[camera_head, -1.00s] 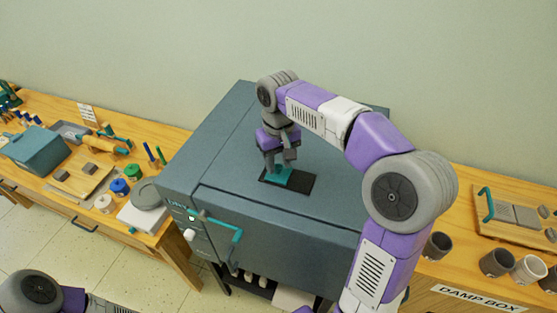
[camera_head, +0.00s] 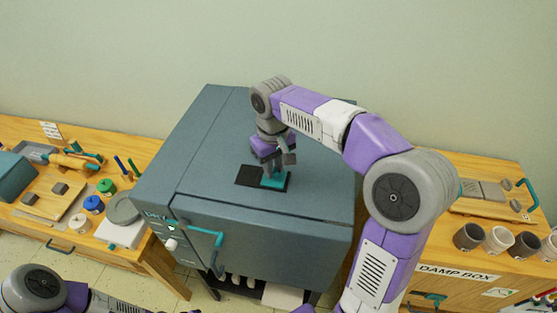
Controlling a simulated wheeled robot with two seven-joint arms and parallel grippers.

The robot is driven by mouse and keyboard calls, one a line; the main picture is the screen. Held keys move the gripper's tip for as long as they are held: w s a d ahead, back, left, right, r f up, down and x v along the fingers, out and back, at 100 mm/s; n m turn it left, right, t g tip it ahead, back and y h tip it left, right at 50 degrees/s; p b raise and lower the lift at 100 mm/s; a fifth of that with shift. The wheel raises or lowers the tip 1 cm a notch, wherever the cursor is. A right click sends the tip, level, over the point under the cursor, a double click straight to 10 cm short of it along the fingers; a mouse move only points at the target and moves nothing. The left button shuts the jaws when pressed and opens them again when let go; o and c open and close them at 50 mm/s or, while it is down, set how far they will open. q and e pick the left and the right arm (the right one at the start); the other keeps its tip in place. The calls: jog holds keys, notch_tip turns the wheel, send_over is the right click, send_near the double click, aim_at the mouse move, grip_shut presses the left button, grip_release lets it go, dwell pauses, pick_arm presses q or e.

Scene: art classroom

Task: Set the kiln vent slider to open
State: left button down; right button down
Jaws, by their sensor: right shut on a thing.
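The grey-blue kiln (camera_head: 320,210) stands in the middle, with a dark vent plate (camera_head: 247,176) set in its top. The teal vent slider (camera_head: 273,182) sits at the right part of this plate, and the plate's left part shows bare and dark. My right gripper (camera_head: 271,172) points down from above and is shut on the slider; its fingers hide part of the grip. My left arm shows at the bottom left, but its gripper is out of view.
The kiln front has a teal door handle (camera_head: 208,238) and a white knob (camera_head: 171,244). A left bench holds jars, boards and tools. A right bench holds several cups and a board (camera_head: 485,206) above a damp box label (camera_head: 457,273).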

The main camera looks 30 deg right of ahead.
aim_at(276, 171)
jog(key=shift+d, duration=0.2)
jog(key=shift+a, duration=0.1)
jog(key=c, duration=1)
grip_release()
jog(key=shift+s, duration=0.2)
jog(key=shift+w+r, duration=0.1)
jog(key=shift+r, duration=0.05)
notch_tip(276, 171, up, 7)
jog(key=shift+r+p, duration=0.15)
jog(key=shift+p, duration=0.4)
